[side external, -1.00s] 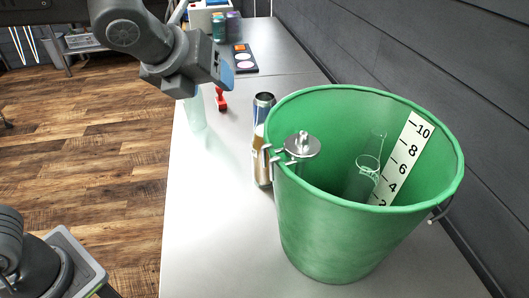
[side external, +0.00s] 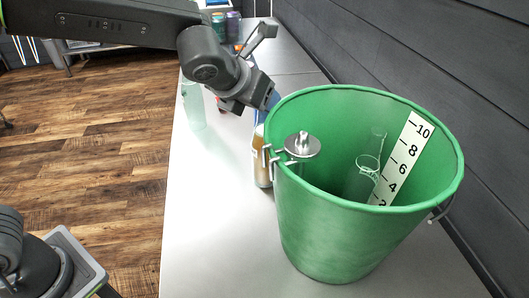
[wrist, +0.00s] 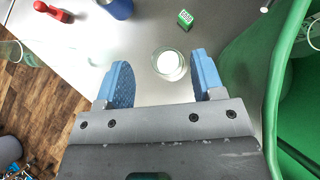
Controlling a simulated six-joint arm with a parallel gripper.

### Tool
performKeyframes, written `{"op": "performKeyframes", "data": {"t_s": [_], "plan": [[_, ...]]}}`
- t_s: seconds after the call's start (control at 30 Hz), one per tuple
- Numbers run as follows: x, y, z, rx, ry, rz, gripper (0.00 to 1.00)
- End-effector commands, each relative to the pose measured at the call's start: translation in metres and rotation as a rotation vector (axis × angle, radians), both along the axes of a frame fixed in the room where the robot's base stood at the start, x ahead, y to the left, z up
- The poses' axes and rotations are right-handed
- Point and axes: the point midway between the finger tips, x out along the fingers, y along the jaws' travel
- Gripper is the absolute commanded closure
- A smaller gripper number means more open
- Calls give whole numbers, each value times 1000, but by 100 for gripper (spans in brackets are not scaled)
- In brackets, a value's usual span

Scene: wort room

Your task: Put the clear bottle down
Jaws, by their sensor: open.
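A clear glass vessel with a narrower upper part (side external: 362,184) stands inside the green bucket (side external: 335,240); I cannot tell if it is one piece. Another clear, pale-green vessel (side external: 194,108) stands upright at the table's left edge; its rim shows at the left edge of the wrist view (wrist: 10,50). My gripper (wrist: 160,80) is open and empty, left of the bucket. Its blue fingers point at a round glass with a white top (wrist: 169,64), seen from above on the table. In the side view, my gripper (side external: 262,112) partly hides an amber-and-pale item (side external: 261,165).
A metal lid-like fitting (side external: 302,146) is clipped on the bucket's left rim. A red stamp (wrist: 50,10), a blue object (wrist: 118,8) and a small green box (wrist: 185,18) lie beyond my fingers. The front left of the table (side external: 215,235) is clear.

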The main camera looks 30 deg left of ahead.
Motion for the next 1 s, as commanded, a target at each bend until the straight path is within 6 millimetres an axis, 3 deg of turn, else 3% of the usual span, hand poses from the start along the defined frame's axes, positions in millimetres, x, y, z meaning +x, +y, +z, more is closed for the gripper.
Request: {"op": "performKeyframes", "data": {"t_s": [0.3,0.6,1.0], "plan": [[28,-6,-33,1,3,1,38],[31,-6,-35,0,1,0,38],[31,-6,-35,1,2,1,76]]}}
